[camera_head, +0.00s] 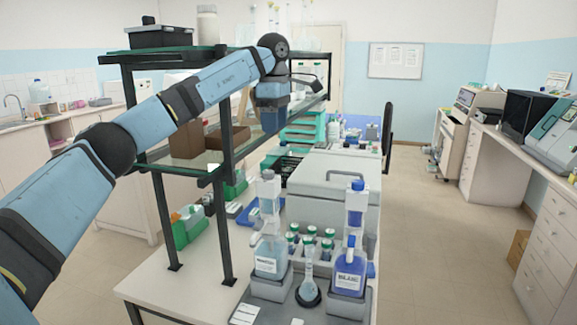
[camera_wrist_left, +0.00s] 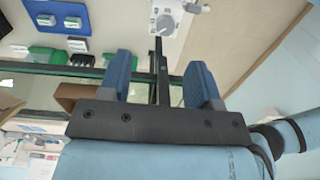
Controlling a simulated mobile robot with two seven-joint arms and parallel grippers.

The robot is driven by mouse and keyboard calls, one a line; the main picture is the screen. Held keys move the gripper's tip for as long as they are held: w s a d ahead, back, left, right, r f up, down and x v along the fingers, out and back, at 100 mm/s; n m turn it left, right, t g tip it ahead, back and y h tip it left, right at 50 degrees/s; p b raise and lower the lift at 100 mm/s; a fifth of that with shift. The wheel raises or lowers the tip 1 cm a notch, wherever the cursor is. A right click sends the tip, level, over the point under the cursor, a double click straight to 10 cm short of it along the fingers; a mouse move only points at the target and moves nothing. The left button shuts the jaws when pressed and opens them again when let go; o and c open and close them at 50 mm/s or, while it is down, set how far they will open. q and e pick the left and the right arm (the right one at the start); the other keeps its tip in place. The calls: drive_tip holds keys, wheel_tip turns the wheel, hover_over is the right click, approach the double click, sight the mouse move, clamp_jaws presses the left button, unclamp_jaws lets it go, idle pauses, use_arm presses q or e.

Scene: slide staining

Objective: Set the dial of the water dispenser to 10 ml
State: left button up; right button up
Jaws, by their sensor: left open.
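The water dispenser (camera_head: 270,255) is a clear bottle of pale liquid with a tall white and clear pump head (camera_head: 268,195). It stands on a grey stand at the front of the bench. Its dial is too small to read. My left gripper (camera_head: 271,125) hangs above and behind the pump head, close to the shelf rack and apart from the dispenser. In the left wrist view its two blue fingers (camera_wrist_left: 161,66) are spread with nothing held between them. A white fitting with a round grey part (camera_wrist_left: 178,18) shows beyond the fingertips, probably the dispenser top. My right gripper is out of view.
A similar dispenser with blue liquid (camera_head: 351,270) stands to the right. A grey box (camera_head: 335,185) lies behind.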

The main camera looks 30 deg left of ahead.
sight(270, 172)
use_arm(q)
drive_tip(key=f, duration=0.3)
drive_tip(key=s+f, duration=0.1)
drive_tip(key=f, duration=0.7)
drive_tip(key=shift+s+a, duration=0.3)
drive_tip(key=shift+s, duration=0.1)
drive_tip(key=shift+w+f, duration=0.1)
drive_tip(key=shift+f, duration=0.35)
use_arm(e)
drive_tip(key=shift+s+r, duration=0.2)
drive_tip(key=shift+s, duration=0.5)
use_arm(q)
drive_tip(key=shift+c, duration=0.6)
drive_tip(key=c, duration=0.8)
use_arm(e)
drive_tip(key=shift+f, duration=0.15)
